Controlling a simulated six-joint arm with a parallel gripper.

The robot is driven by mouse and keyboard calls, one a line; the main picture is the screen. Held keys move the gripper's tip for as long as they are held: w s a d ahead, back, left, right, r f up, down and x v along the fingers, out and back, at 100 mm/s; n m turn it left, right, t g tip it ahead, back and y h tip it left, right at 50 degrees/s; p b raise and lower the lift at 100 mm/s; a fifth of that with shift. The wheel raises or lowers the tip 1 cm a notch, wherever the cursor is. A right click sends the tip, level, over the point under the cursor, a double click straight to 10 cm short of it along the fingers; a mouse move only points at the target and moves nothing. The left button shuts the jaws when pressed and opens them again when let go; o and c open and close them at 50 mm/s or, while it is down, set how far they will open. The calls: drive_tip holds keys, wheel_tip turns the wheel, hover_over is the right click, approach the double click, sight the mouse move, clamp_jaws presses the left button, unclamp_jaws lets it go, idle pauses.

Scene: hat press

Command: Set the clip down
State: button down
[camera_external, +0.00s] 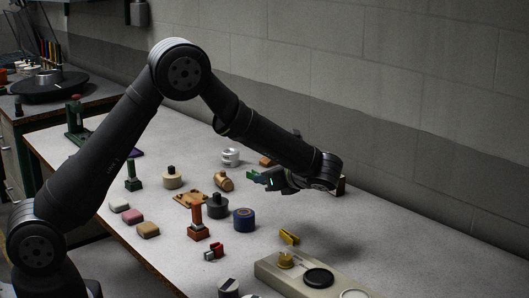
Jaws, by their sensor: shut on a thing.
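My gripper (266,179) is above the table at the middle right, at the end of my arm. It is shut on a small green clip (254,176), which sticks out to the left of the fingers. The clip is in the air, apart from the table. It is small in this view, and its part between the fingers is hidden. A yellow clip (289,237) rests by the back edge of a pale tray (270,276). A red clip (216,250) lies on the table in front.
A blue round tin (244,219), a dark weight (217,206), a red-brown stamp (198,224), a wooden piece (223,181) and a white round part (231,157) stand left of and below my gripper. The table (355,225) is bare at the right, by the wall.

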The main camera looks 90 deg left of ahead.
hover_over(255, 205)
drive_tip(key=f, duration=0.6)
drive_tip(key=shift+s+a+f, duration=0.1)
drive_tip(key=shift+a+f, duration=0.15)
drive_tip(key=shift+f, duration=2.05)
drive_tip(key=c, duration=1.3)
unclamp_jaws()
drive_tip(key=shift+f, duration=0.1)
drive_tip(key=shift+d+r, duration=0.15)
drive_tip(key=shift+r, duration=0.1)
drive_tip(key=v, duration=1.1)
drive_tip(key=shift+w+d+r, duration=0.15)
drive_tip(key=shift+w, duration=0.15)
